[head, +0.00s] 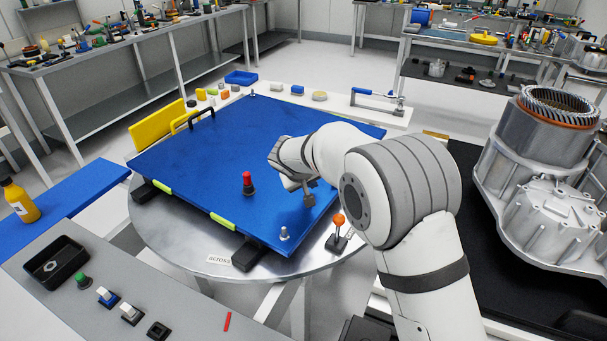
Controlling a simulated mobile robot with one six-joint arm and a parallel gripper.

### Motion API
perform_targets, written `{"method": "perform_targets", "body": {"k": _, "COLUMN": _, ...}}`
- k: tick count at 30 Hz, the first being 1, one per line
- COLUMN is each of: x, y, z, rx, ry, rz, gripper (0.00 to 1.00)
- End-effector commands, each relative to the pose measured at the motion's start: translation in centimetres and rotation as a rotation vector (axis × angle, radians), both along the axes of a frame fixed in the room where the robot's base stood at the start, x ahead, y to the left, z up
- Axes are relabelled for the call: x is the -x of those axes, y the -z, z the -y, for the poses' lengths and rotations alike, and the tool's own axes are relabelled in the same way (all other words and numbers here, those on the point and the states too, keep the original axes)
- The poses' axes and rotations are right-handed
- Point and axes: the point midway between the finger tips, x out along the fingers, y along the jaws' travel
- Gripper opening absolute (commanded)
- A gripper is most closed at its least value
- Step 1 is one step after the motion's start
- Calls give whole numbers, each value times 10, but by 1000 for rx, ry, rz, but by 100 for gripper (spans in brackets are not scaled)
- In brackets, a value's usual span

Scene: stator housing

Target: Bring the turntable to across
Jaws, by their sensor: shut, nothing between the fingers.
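The turntable (175,230) is a round silver disc at the centre of the head view, with a large blue board (215,155) lying over most of it. A small white label (218,260), which seems to read ACROSS, is at the disc's front edge. A lever with an orange ball (338,222) stands at the disc's right front edge. My gripper (308,199) is over the right part of the board, shut and empty, left of and behind the orange ball. I cannot tell whether it touches the board. My arm hides part of the board's right side.
A black-based red knob (248,184) and a metal post (284,234) stand up from the board. A black handle (192,119) is at its far left. A grey control panel (150,290) is at front left. A large metal stator housing (545,165) stands at right.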

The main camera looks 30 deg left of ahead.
Motion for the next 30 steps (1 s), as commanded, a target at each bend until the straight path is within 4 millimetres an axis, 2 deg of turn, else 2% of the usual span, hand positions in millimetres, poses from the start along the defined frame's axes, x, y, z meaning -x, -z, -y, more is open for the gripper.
{"method": "perform_targets", "body": {"k": 3, "x": -15, "y": 17, "z": 1, "rx": 1, "ry": 3, "rz": -1, "gripper": 0}}
{"method": "perform_targets", "body": {"k": 9, "x": -38, "y": 15, "z": 18, "rx": 0, "ry": 4, "rz": -1, "gripper": 0}}
{"method": "perform_targets", "body": {"k": 24, "x": -46, "y": 16, "z": 23, "rx": -1, "ry": 2, "rz": 0, "gripper": 0}}
{"method": "perform_targets", "body": {"k": 30, "x": -75, "y": 17, "z": 31, "rx": -2, "ry": 6, "rz": 1, "gripper": 0}}
